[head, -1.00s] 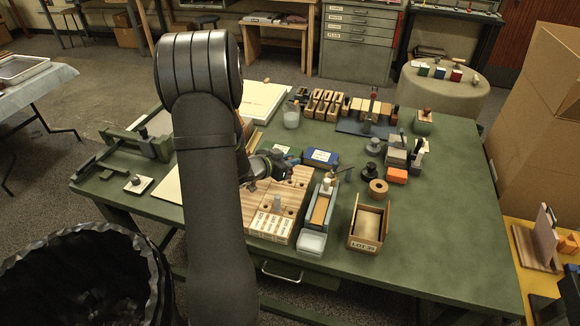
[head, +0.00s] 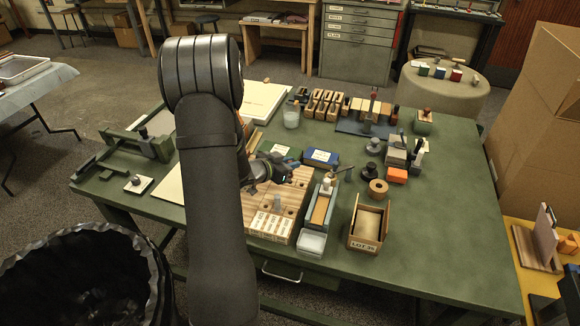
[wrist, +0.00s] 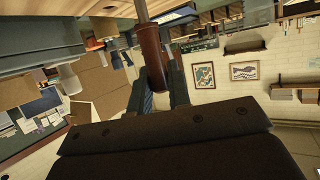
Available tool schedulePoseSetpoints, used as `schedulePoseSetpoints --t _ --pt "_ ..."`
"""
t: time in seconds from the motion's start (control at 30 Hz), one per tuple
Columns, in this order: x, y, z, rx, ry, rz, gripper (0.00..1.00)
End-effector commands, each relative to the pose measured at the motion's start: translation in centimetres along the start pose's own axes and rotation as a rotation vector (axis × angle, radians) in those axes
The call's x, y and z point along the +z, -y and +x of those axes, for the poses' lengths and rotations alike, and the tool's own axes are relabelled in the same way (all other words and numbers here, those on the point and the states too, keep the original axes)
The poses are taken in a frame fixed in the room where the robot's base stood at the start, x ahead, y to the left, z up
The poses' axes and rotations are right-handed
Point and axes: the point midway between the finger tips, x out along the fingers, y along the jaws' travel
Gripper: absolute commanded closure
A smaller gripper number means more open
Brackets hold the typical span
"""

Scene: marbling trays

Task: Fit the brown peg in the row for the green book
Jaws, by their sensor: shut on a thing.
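The wooden peg board (head: 268,222) stands on the green table, with holes in its top and printed white labels along its front. One pale peg stands upright in it. My gripper (head: 290,175) is low over the board's far part in the head view. In the wrist view my gripper (wrist: 160,88) is shut on the brown peg (wrist: 151,48), a brown cylinder with a paler shaft pointing toward the wood at the top edge. Whether its tip touches the board cannot be told. A small green book (head: 423,70) seems to lie on the round stool at back right.
A narrow tray with a white-topped tool (head: 325,188) stands close right of the board. A blue box (head: 321,157) lies behind it. An open wooden box (head: 368,225) is farther right. The table's right side is clear.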

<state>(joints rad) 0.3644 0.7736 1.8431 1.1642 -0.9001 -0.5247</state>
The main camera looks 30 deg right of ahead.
Motion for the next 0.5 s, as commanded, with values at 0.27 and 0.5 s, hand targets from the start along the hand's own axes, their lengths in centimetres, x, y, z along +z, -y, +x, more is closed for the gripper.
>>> schedulePoseSetpoints --t 0.27,0.5 --pt "0.7 0.0 0.3 0.001 0.000 -0.001 1.00" --pt "1.2 0.0 0.5 0.001 0.000 0.000 1.00"
